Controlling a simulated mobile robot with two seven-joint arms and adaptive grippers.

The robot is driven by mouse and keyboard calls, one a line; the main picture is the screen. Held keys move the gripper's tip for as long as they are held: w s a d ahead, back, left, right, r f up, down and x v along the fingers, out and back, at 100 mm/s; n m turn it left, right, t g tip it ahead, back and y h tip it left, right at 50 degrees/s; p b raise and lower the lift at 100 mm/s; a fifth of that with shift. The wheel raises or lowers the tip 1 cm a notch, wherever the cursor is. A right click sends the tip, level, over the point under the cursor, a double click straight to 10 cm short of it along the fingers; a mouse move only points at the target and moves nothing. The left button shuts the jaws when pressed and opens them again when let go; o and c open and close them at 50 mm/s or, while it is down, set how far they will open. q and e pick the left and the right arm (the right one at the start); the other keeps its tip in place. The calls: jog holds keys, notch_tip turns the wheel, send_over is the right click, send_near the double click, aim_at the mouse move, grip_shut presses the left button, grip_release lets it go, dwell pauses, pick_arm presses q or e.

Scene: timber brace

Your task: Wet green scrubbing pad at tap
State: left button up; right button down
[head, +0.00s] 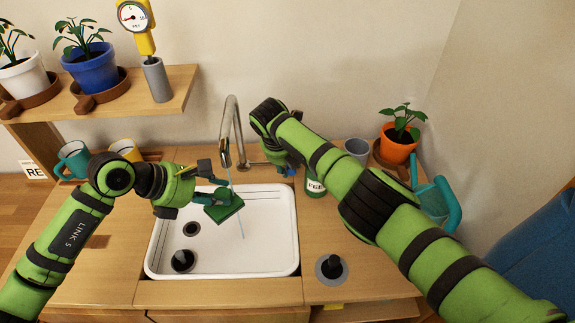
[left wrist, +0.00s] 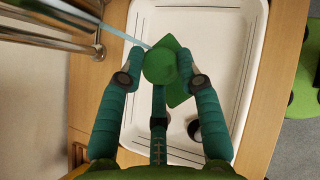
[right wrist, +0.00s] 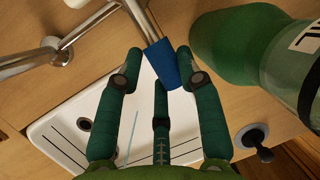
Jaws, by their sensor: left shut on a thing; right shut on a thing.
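The green scrubbing pad (head: 228,210) with its round green knob (left wrist: 160,66) hangs tilted over the white sink (head: 270,240). My left gripper (head: 212,194) is shut on the knob, one finger on each side in the left wrist view. The tap (head: 231,125) has a curved metal spout, and a thin pale-blue water stream (head: 241,229) runs from it down to the sink. The stream passes at the pad's edge; I cannot tell how much of it strikes the pad. My right gripper (right wrist: 160,68) is shut on the blue tap handle (right wrist: 163,64); in the head view my arm mostly hides it.
A green bottle (head: 316,187) stands close to my right gripper. A grey cup (head: 356,149), an orange plant pot (head: 397,146) and a teal watering can (head: 433,201) stand right. Mugs (head: 73,160) stand left. A black-handled plunger-like thing (head: 332,267) stands front right.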

jog(key=shift+w+r+g, duration=0.15)
jog(key=shift+r+g, duration=0.15)
jog(key=shift+r, duration=0.05)
dwell(0.3)
jog(key=c, duration=0.8)
grip_release()
jog(key=v, duration=1.2)
